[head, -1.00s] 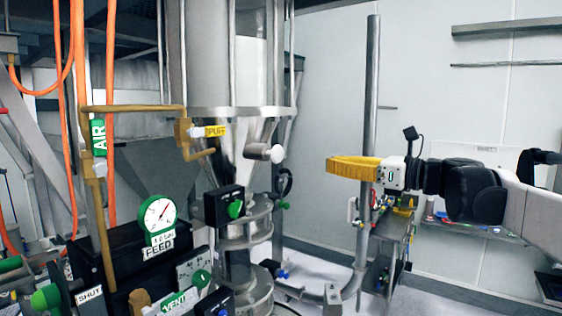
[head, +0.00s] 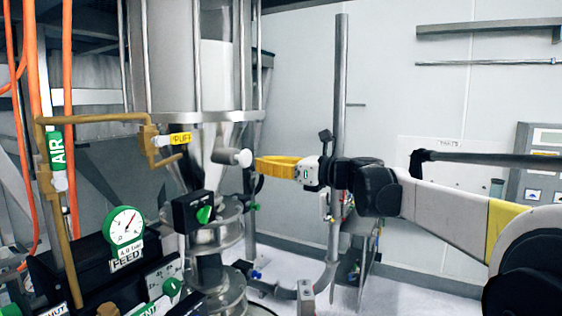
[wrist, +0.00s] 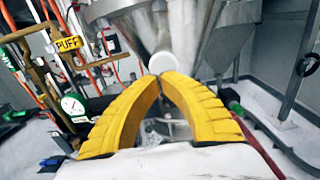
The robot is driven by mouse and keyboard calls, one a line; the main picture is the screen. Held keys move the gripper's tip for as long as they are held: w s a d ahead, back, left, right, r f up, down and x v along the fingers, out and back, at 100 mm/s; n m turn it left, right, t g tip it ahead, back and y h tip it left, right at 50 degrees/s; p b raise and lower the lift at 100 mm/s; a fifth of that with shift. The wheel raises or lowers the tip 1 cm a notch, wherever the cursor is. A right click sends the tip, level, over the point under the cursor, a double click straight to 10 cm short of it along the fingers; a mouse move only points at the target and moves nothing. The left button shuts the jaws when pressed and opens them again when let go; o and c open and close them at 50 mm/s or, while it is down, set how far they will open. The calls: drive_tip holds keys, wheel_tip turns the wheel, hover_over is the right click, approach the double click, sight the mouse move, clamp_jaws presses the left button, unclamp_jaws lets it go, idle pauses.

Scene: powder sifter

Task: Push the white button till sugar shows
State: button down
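The white button (head: 243,158) is a round white cap on a short grey stem, at the cone under the hopper and right of the yellow PUFF tag (head: 181,139). My gripper (head: 258,165), with yellow ribbed fingers, is shut and empty, its tips just right of the button. In the wrist view the fingertips (wrist: 160,77) meet, and the white button (wrist: 163,62) shows right beyond them, its lower edge partly covered. I cannot tell whether they touch. I cannot make out any sugar. A pale white surface (head: 215,75) shows within the hopper column.
A brass pipe (head: 90,119) runs left of the cone. A black box with a green knob (head: 203,215) sits below the button. A steel post (head: 337,120) stands behind my arm. A FEED gauge (head: 123,228) is at lower left. Open space lies right of the cone.

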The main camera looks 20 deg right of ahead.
sight(246, 162)
drive_tip(key=shift+p+x, duration=0.45)
drive_tip(key=shift+x, duration=1.3)
